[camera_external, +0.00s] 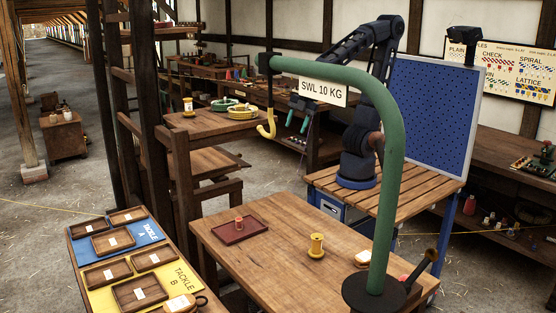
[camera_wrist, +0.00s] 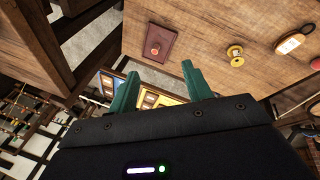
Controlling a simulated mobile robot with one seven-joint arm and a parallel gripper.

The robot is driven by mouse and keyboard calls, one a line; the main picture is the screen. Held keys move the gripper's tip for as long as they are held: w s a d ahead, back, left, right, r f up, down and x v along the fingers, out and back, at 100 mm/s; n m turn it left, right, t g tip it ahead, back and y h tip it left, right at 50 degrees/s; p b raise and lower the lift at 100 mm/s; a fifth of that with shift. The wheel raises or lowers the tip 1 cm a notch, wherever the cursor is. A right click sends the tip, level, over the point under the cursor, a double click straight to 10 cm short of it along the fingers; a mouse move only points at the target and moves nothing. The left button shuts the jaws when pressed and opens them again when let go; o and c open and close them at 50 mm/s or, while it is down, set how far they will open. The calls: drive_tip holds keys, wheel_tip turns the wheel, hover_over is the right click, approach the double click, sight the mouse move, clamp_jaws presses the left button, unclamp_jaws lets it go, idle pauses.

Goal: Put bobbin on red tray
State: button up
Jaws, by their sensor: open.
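A yellow bobbin (camera_external: 316,246) stands upright on the wooden table (camera_external: 275,262), near its middle. It also shows in the wrist view (camera_wrist: 235,55). The red tray (camera_external: 226,236) lies flat on the same table to the left of the bobbin. It shows at the top middle of the wrist view (camera_wrist: 166,36). A small reddish, spool-like thing (camera_external: 239,223) stands on the tray. My gripper (camera_external: 297,119) is open and empty, high above and behind the table. Its two green fingers (camera_wrist: 158,86) are spread apart in the wrist view, away from both bobbin and tray.
A green hoist post (camera_external: 388,200) with a yellow hook (camera_external: 267,128) and an "SWL 10 KG" sign (camera_external: 323,91) arches over the table near my arm. A small pale item (camera_external: 362,258) lies right of the bobbin. The tabletop between tray and bobbin is clear.

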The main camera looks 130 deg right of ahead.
drive_tip(key=s+a+r+m+t+y, duration=0.1)
drive_tip(key=s+a+r+m, duration=0.2)
drive_tip(key=s, duration=0.9)
drive_tip(key=shift+r+m+y, duration=0.2)
drive_tip(key=shift+m+y, duration=0.1)
drive_tip(key=shift+m, duration=1.4)
